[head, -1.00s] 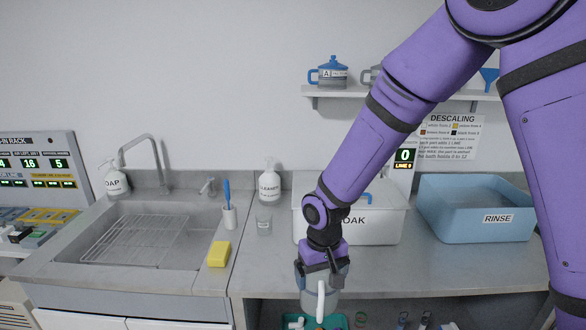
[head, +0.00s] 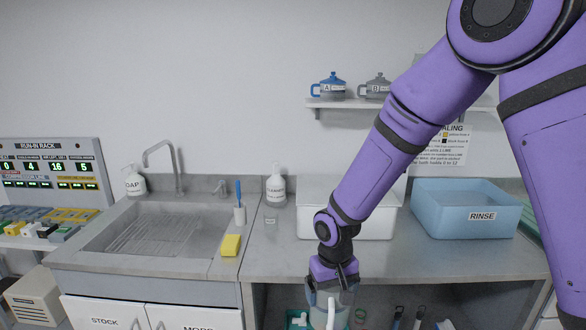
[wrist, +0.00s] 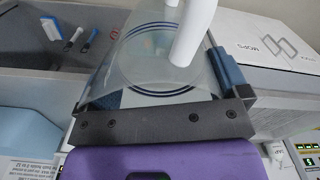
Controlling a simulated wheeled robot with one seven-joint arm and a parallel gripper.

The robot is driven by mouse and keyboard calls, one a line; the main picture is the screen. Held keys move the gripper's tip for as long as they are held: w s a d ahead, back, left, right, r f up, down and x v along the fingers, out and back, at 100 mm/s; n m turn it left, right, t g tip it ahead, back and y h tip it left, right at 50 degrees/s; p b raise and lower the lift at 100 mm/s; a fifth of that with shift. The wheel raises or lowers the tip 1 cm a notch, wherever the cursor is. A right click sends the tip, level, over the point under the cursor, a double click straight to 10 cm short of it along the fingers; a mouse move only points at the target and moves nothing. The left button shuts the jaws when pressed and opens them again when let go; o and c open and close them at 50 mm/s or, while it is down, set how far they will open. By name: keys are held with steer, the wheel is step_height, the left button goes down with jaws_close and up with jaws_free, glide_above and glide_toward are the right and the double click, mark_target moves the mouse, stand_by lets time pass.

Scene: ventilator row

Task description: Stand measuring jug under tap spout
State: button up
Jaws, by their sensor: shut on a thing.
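The measuring jug (head: 319,303) is clear with a white handle, low in the head view in front of the counter. My gripper (head: 333,284) is shut on it. In the wrist view the jug (wrist: 142,58) lies between the fingers, with blue rings and its white handle showing. The grey tap (head: 178,165) stands behind the sink (head: 98,243) at left, its curved spout (head: 147,155) over the basin. The jug is well to the right of the spout and nearer me, apart from it. A wire rack lies in the sink.
A soap bottle (head: 134,182), yellow sponge (head: 231,245), brush holder (head: 239,215), small clear cup (head: 271,223) and cleaner bottle (head: 276,188) stand around the sink's edge and counter. A white tub (head: 370,223) and blue rinse tub (head: 466,208) are at right. Cabinet doors (head: 105,312) front the sink.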

steer(key=w+d+f+m, duration=0.1)
steer(key=w+d+f, duration=0.2)
steer(key=d, duration=0.4)
steer(key=w+d+f+m, duration=0.1)
steer(key=w+d+f, duration=0.2)
steer(key=d, duration=0.4)
steer(key=w+d+f+m, duration=0.1)
steer(key=w+d+f, duration=0.3)
steer(key=d, duration=0.3)
steer(key=shift+d+f, duration=0.25)
steer(key=shift+d, duration=0.15)
